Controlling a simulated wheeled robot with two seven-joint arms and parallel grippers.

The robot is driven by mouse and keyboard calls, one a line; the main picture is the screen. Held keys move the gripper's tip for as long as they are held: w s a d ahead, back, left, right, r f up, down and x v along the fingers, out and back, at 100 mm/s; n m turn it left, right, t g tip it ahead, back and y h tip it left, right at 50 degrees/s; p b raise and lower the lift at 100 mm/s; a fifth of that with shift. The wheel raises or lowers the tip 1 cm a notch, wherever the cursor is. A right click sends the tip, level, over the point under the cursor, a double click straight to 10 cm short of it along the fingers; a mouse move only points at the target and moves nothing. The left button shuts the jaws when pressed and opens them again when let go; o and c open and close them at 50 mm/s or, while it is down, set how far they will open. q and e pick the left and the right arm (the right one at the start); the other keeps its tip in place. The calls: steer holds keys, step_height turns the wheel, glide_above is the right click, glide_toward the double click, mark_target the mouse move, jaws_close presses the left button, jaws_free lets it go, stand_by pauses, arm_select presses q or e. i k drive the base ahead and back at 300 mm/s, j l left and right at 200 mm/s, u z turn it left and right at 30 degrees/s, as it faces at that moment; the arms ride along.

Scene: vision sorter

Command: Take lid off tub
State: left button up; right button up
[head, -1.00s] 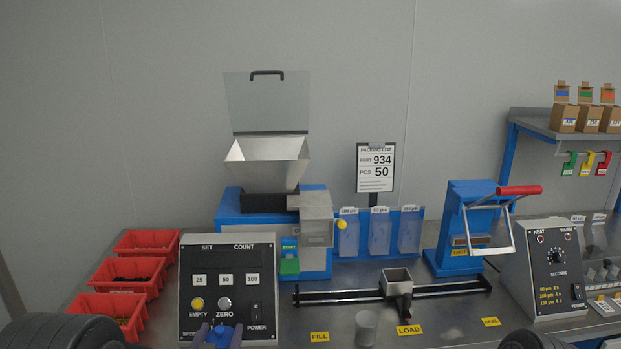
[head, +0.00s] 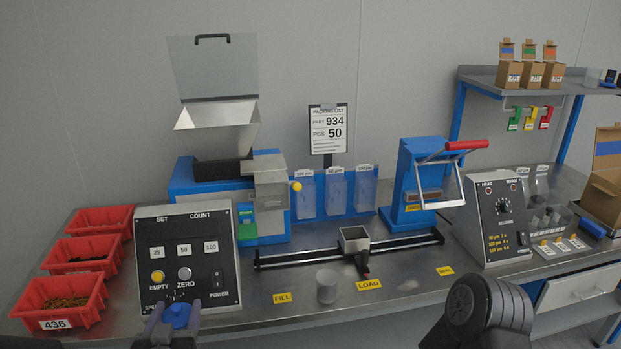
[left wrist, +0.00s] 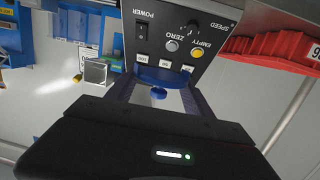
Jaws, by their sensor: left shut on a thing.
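My left gripper (head: 174,322) is in front of the lower edge of the control panel in the head view. It is shut on a blue piece (head: 178,315), which looks like a lid. In the left wrist view, the blue piece (left wrist: 160,76) spans the space between the fingers, with a small blue knob (left wrist: 158,93) nearer my wrist. A grey, cup-like tub (head: 327,286) stands on the bench between the FILL and LOAD labels, apart from my left gripper. I see no lid clearly on it. I cannot tell whether another tub is hidden below the gripper. My right gripper is out of view.
The control panel (head: 188,258) stands just behind my left gripper. Red bins (head: 72,302) are at the left. A black rail with a small hopper (head: 354,239) lies behind the tub. A heater box (head: 493,218) stands at the right. The front bench is mostly clear.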

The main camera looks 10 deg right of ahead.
mark_target(327, 279)
steer(key=z, duration=2.25)
steer(key=k+j, duration=0.25)
steer(key=k, duration=0.15)
steer(key=k+j, duration=0.2)
steer(key=k, duration=0.25)
steer(key=k+j, duration=0.2)
steer(key=k, duration=0.2)
